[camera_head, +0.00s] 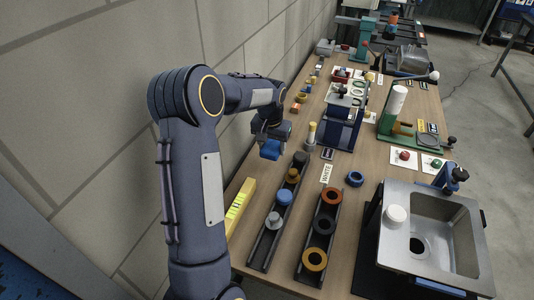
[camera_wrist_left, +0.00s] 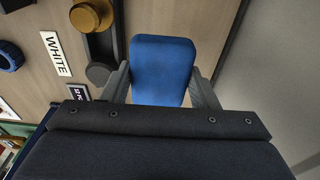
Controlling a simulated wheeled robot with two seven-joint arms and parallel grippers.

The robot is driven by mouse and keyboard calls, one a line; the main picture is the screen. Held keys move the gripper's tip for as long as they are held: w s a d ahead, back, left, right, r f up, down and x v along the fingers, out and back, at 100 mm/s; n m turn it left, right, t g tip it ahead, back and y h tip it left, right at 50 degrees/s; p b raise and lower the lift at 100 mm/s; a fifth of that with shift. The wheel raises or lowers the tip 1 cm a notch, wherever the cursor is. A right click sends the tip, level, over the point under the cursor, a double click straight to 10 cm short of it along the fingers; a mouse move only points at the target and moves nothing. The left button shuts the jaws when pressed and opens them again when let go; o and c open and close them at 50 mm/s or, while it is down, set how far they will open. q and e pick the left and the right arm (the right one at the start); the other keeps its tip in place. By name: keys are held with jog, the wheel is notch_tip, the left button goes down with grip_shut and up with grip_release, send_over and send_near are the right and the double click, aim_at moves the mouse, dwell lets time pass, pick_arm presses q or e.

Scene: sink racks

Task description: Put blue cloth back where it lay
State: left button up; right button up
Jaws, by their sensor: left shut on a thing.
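The blue cloth (camera_head: 271,149) is a small blue pad held in my left gripper (camera_head: 268,138), above the left side of the table by the wall. In the left wrist view the cloth (camera_wrist_left: 162,70) fills the space between the two dark fingers of my left gripper (camera_wrist_left: 162,85), and the fingers touch its sides. The table top shows beyond it. I cannot tell how far above the table the cloth is. My right gripper is not in view.
Two dark racks (camera_head: 262,248) (camera_head: 311,270) with coloured parts stand in front. A yellow level (camera_head: 239,205) lies by the wall. A WHITE label (camera_head: 326,173), a blue ring (camera_head: 355,179) and a metal sink (camera_head: 440,235) are to the right.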

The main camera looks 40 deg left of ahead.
aim_at(267, 162)
pick_arm(q)
jog(key=a+f, duration=0.1)
jog(key=f, duration=0.1)
jog(key=w+a+f, duration=0.1)
jog(key=a+f, duration=0.1)
jog(key=shift+w+p, duration=0.2)
jog(key=shift+p, duration=0.15)
jog(key=shift+w+a+f, duration=0.1)
jog(key=shift+f, duration=1.65)
jog(key=shift+f, duration=0.2)
jog(key=o, duration=1)
jog(key=shift+c, duration=0.2)
jog(key=shift+r, duration=0.2)
jog(key=r, duration=0.4)
jog(key=s+r, duration=0.1)
jog(key=r, duration=0.7)
jog(key=shift+s+d+b, duration=0.2)
jog(key=shift+d+b, duration=0.05)
jog(key=shift+b, duration=0.1)
